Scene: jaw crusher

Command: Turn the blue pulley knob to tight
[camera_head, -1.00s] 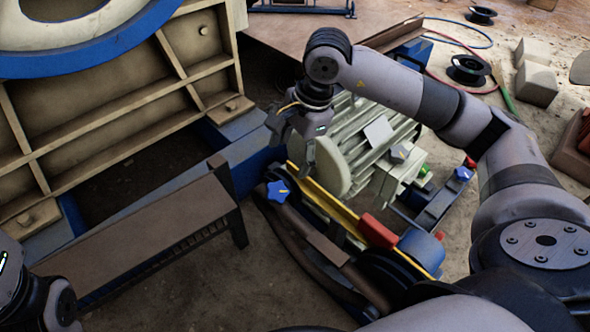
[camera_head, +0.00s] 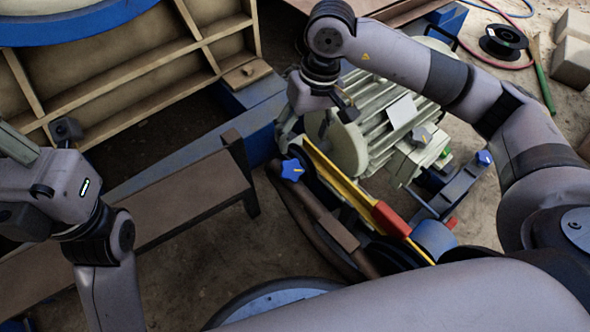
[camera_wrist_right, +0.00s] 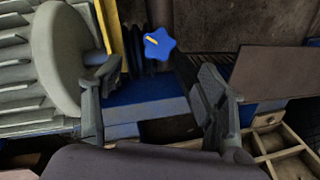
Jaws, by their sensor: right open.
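The blue pulley knob (camera_head: 292,170) is star-shaped with a yellow mark. My right gripper (camera_head: 314,124) is open and empty just above and behind the knob in the head view. In the right wrist view the knob (camera_wrist_right: 159,44) shows beyond the gap between the spread fingers (camera_wrist_right: 160,76), roughly centred, with no finger touching it. My left gripper (camera_head: 40,138) is at the left edge, away from the knob; its jaw opening is unclear.
A brown bench-like beam (camera_head: 180,195) lies left. The large ribbed crusher frame (camera_head: 130,75) fills the upper left.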

